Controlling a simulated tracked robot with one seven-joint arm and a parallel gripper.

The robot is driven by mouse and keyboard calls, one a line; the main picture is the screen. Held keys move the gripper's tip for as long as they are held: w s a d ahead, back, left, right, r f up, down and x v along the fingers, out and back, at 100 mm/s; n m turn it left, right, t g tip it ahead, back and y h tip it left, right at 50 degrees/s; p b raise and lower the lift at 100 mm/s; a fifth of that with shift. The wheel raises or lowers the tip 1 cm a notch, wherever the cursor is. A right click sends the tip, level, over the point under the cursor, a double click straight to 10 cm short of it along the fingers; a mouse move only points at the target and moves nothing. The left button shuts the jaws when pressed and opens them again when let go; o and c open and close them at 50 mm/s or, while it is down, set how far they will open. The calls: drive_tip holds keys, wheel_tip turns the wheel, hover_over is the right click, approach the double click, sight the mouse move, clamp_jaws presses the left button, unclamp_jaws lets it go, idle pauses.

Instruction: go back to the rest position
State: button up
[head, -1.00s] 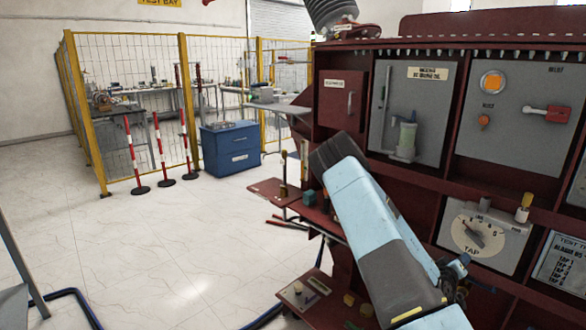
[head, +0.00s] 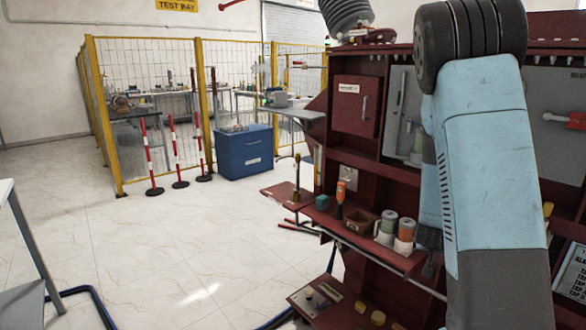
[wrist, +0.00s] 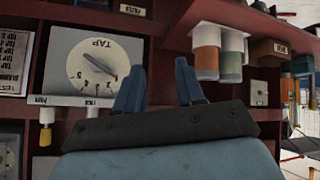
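My gripper (wrist: 158,88) shows in the wrist view with its two blue fingers apart and nothing seen between them. The dark red panel with the tap dial (wrist: 103,68) lies beyond the fingers, upside down in this view. I cannot tell the exact gap between the fingertips and the panel. In the head view my blue-grey arm stands upright at the right and covers part of the dark red cabinet (head: 345,150).
A small shelf on the cabinet holds two jars (head: 404,236), an orange-handled tool (head: 340,195) and a small box (head: 361,221). A blue chest (head: 243,152), striped posts (head: 172,150) and a yellow fence stand at the back left. The left floor is largely clear.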

drive_tip(key=s+a+r+n+y, duration=0.1)
drive_tip(key=s+a+r+y, duration=0.2)
drive_tip(key=s+a+r, duration=0.35)
drive_tip(key=s+a+r+n+y, duration=0.1)
drive_tip(key=s+a+r+y, duration=0.2)
drive_tip(key=a+r, duration=0.6)
drive_tip(key=s+a+r+n+g, duration=0.1)
drive_tip(key=s+r, duration=0.4)
drive_tip(key=s, duration=0.4)
drive_tip(key=s+a+r+n, duration=0.1)
drive_tip(key=s+a+r, duration=0.1)
drive_tip(key=s+r, duration=0.4)
drive_tip(key=s, duration=0.4)
drive_tip(key=shift+a+g, duration=0.3)
drive_tip(key=shift+g, duration=0.1)
